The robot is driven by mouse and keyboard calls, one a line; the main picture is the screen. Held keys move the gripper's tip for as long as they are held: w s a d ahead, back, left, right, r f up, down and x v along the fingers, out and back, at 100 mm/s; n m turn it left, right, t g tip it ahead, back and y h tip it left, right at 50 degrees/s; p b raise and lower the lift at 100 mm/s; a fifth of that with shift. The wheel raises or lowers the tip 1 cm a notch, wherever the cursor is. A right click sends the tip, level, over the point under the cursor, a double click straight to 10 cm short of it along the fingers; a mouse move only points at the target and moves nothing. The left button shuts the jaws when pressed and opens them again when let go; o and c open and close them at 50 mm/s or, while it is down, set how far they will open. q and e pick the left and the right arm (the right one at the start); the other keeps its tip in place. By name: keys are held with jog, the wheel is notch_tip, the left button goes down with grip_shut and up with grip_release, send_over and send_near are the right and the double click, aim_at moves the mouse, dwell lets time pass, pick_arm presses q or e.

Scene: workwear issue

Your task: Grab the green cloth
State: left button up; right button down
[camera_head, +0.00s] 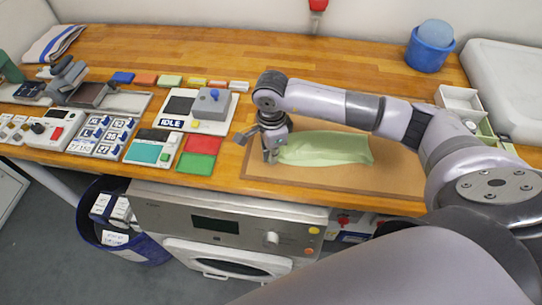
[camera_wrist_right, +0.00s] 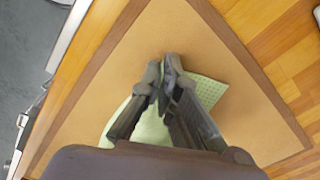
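The green cloth (camera_head: 325,148) lies on a tan mat with a brown border (camera_head: 400,178) on the wooden worktop. My right gripper (camera_head: 271,156) is at the cloth's left end, pointing down, with its fingertips low over the mat. In the right wrist view the cloth (camera_wrist_right: 207,91) shows beside and between the fingers. The fingertips (camera_wrist_right: 163,76) are close together at the cloth's edge and appear shut on it; the pinched part is hidden by the fingers. My left gripper is not in view.
A blue bucket (camera_head: 428,52) is at the back right. White open boxes (camera_head: 460,97) stand right. The worktop behind the mat is clear.

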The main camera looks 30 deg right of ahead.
notch_tip(320, 180, up, 11)
jog(key=p, duration=0.4)
jog(key=shift+w+r, duration=0.2)
jog(key=shift+w, duration=0.05)
notch_tip(320, 180, up, 18)
jog(key=p, duration=0.7)
